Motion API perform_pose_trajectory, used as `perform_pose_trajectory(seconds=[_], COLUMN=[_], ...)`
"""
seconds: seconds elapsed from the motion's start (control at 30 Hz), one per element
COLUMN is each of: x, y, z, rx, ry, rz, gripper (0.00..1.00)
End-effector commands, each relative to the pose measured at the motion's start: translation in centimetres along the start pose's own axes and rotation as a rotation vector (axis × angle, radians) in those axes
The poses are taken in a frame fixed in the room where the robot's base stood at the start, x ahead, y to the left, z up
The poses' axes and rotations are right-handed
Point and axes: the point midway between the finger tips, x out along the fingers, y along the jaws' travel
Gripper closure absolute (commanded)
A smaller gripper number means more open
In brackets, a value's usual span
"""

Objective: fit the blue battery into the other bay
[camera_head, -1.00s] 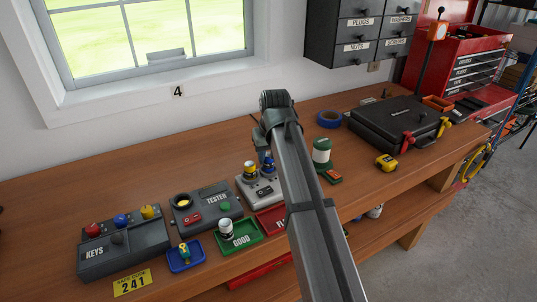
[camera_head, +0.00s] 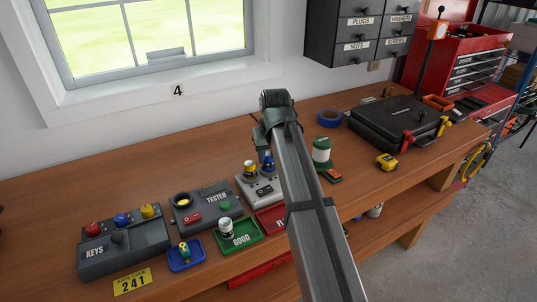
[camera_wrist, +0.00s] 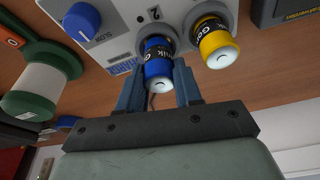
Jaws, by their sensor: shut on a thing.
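The grey charger (camera_head: 263,190) stands on the bench, with a yellow battery (camera_head: 250,169) upright in its left bay. The blue battery (camera_head: 268,163) stands at the right bay. In the wrist view my gripper (camera_wrist: 158,76) is shut on the blue battery (camera_wrist: 157,64), one finger on each side. Its far end is at the ring of the bay, in line with it; how deep it sits is hidden. The yellow battery (camera_wrist: 215,44) is beside it, clear of the fingers. In the head view my arm hides part of the charger's right side.
A tester (camera_head: 207,205) and a green tray (camera_head: 238,236) holding a battery lie left of the charger. A red tray (camera_head: 270,217) is in front of it. A green-and-white lantern (camera_head: 321,152) stands to the right. The bench behind the charger is clear.

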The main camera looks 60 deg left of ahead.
Motion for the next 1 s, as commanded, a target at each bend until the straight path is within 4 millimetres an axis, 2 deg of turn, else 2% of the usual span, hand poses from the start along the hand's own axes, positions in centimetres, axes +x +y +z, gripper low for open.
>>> perform_pose_trajectory(seconds=[0.67, 0.7, 0.8, 1.0], x=[1.03, 1.04, 1.03, 1.05], y=[0.0, 0.0, 0.0, 0.0], z=[0.29, 0.29, 0.28, 0.29], rx=[0.0, 0.0, 0.0, 0.0], ry=[0.0, 0.0, 0.0, 0.0], rz=[0.0, 0.0, 0.0, 0.0], gripper=[1.0, 0.64, 0.55, 0.55])
